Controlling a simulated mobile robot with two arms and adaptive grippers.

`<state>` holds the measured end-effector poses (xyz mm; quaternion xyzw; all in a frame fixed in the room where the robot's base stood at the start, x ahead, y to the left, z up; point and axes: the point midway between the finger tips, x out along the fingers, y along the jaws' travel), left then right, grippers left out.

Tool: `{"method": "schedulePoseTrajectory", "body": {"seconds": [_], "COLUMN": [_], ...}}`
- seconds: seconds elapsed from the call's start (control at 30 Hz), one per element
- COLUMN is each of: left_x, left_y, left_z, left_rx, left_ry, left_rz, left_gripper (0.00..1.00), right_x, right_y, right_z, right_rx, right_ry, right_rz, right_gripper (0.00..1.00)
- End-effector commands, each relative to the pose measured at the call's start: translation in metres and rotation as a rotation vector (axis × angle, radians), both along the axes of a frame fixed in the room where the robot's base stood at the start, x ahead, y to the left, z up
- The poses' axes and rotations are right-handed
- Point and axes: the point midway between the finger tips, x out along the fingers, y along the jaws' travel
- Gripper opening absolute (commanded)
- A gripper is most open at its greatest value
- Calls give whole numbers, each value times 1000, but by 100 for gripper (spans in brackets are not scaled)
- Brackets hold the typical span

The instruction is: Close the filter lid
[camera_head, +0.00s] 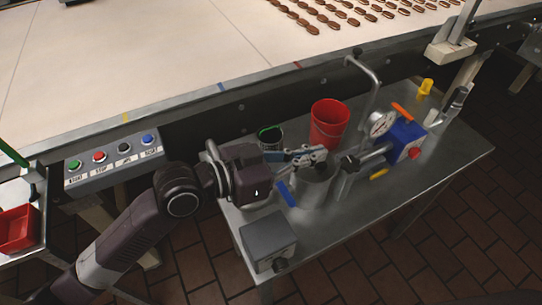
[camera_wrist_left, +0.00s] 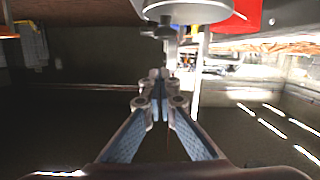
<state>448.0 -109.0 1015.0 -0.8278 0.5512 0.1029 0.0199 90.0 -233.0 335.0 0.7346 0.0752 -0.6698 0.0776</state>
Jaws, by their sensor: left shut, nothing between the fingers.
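My left gripper (camera_head: 318,155) reaches in from the left above the steel table and is shut with nothing between its fingers. Its closed fingertips (camera_wrist_left: 158,76) also show in the left wrist view. In the head view they are at the top of a grey metal cylinder (camera_head: 314,190), which looks like the filter housing. The gripper partly hides its top, so I cannot tell how the lid stands. A round pale metal part (camera_wrist_left: 188,10) shows at the top of the left wrist view, beyond the fingertips. My right gripper is not in view.
A red bucket (camera_head: 328,126) and a dark green-rimmed cup (camera_head: 270,137) stand behind the gripper. A blue pump with a gauge (camera_head: 382,124) stands to the right. A grey box (camera_head: 268,240) sits at the front left. The table's right end (camera_head: 455,155) is mostly clear.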

Motion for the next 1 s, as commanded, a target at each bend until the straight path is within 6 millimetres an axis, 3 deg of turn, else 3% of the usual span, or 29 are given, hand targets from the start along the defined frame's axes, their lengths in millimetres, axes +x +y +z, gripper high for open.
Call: {"method": "schedulePoseTrajectory", "body": {"seconds": [0.03, 0.3, 0.5, 1.0], "left_x": [-1, -22, -33, -39], "left_y": [5, 55, 78, 90], "left_z": [6, 11, 17, 22], "left_rx": [3, 5, 3, 0], "left_ry": [-1, -3, -1, 0], "left_rz": [2, 2, 1, 0], "left_gripper": [0, 0, 0, 0], "right_x": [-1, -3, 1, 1], "right_y": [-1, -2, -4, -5], "right_z": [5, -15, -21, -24], "right_rx": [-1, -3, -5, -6], "right_ry": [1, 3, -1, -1], "right_rz": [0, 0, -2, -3], "right_gripper": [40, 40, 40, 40]}}
